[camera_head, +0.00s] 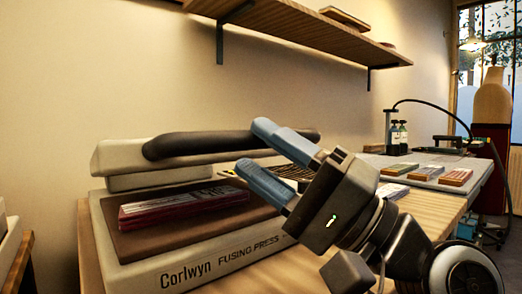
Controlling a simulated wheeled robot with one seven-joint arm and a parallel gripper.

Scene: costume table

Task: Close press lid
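The fusing press stands on the wooden table at the left, with its cream base (220,252) labelled "Corlwyn FUSING PRESS". Its cream lid (115,157) is raised above the base, leaving a gap. A dark rounded handle (205,144) runs along the lid's front. A reddish flat stack (180,204) lies on the brown pad (130,241) under the lid. My gripper (252,147) has two blue fingers, spread apart with nothing visible between them. It is in front of the handle's right part, and its upper finger overlaps the handle in view. I cannot tell whether they touch.
A wooden shelf (300,32) hangs on the wall above the press. To the right are a grey work surface (478,169) with several coloured packs (455,177), small bottles (399,136) and a hose. A dress form (492,100) stands near the window.

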